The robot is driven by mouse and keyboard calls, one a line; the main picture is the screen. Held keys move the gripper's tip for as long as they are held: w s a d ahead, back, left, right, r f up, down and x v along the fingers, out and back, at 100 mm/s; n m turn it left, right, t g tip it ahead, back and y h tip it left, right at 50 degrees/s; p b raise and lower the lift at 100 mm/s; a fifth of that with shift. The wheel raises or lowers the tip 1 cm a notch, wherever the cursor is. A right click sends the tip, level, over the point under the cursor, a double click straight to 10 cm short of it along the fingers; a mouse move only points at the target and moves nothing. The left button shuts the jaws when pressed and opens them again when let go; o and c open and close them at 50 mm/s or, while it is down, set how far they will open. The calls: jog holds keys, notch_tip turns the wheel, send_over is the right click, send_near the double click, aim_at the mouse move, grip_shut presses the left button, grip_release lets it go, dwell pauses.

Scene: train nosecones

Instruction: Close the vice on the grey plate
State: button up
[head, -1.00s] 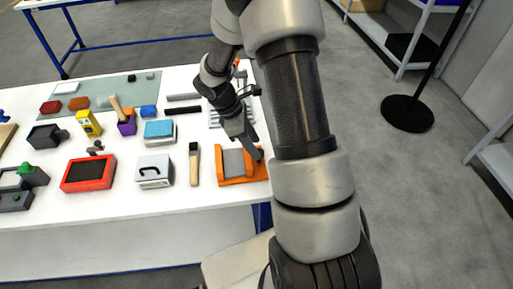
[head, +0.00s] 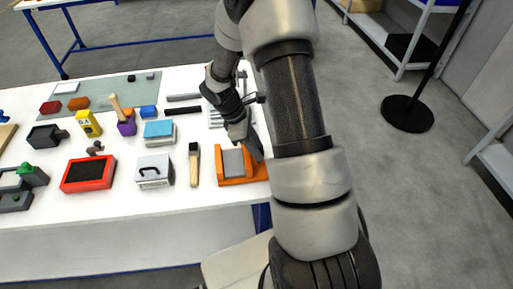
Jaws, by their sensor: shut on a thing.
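The orange vice (head: 234,183) sits at the front right of the white table. The grey plate (head: 233,162) stands in it, with orange walls to its left and right. My gripper (head: 257,154) is at the right side of the vice, just right of the plate. It is shut on a part of the vice there, and the fingers partly hide what they hold. Whether the right jaw touches the plate is too small to tell.
A brush (head: 194,164) lies left of the vice, then a white box with a black handle (head: 154,171) and a red tray (head: 89,173). A dark bar (head: 183,110) and a grey rack (head: 216,117) lie behind. The table's right edge is close to the vice.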

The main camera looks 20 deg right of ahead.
jog(key=shift+m, duration=0.3)
jog(key=o, duration=1)
jog(key=v, duration=1.7)
jog(key=shift+w+r, duration=0.2)
jog(key=shift+w, duration=0.05)
jog(key=s+a+r+m+t+y, duration=0.1)
jog(key=s+r+m+t, duration=0.1)
jog(key=s+r+m, duration=0.3)
jog(key=s+a+r+t, duration=0.1)
jog(key=s+r, duration=0.3)
jog(key=r, duration=0.2)
jog(key=s+a+r+m+t+y, duration=0.1)
jog(key=s+m, duration=0.1)
jog(key=s, duration=0.2)
jog(key=s+a+r+m+t+y, duration=0.1)
jog(key=s+m+t, duration=0.1)
jog(key=s, duration=0.1)
jog(key=s+a+r+m+t+y, duration=0.1)
jog(key=s+r+m, duration=0.1)
jog(key=s+m, duration=0.1)
jog(key=shift+s+t, duration=0.3)
jog(key=shift+s, duration=0.5)
